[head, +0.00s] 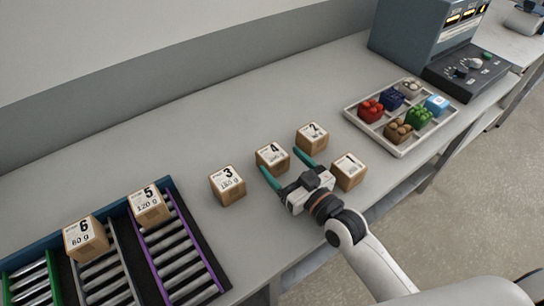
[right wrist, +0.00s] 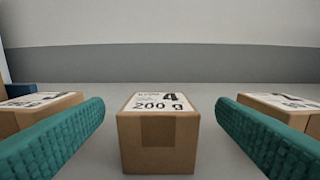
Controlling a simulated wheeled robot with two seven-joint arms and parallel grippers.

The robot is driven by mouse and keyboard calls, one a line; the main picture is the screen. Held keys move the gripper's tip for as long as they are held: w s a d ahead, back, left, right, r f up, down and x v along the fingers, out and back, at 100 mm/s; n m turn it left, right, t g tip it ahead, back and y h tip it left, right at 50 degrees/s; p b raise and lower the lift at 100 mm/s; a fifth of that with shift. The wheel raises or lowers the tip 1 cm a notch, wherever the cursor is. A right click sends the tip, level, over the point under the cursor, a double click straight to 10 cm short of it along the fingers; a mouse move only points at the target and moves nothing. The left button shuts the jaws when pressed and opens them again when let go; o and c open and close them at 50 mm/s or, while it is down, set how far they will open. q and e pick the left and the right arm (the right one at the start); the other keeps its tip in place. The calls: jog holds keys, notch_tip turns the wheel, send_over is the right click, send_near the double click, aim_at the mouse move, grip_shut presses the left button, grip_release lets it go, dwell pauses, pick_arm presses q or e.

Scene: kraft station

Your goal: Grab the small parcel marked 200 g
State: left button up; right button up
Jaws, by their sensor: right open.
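The parcel marked 200 g (head: 272,158) is a small brown box with a white label and a large 4. It stands on the grey table between parcels 3 and 2. In the right wrist view the 200 g parcel (right wrist: 158,138) is centred, with its label readable. My right gripper (head: 286,162) is open, its two green fingers pointing at the parcel from the front. In the right wrist view the fingers (right wrist: 160,135) are on either side of the parcel, with gaps on both sides. My left gripper is not in view.
Parcel 3 (head: 227,186) stands to the left, parcel 2 (head: 312,138) to the right, and parcel 1 (head: 348,172) beside my right gripper. Parcels 5 (head: 149,206) and 6 (head: 86,240) sit on roller lanes. A white tray (head: 400,153) of coloured items lies at right. The table behind is clear.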

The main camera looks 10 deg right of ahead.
aim_at(268, 148)
jog(key=p+x, duration=0.1)
jog(key=x, duration=0.5)
jog(key=shift+w+a, duration=0.2)
jog(key=shift+w, duration=0.05)
jog(key=c, duration=1.2)
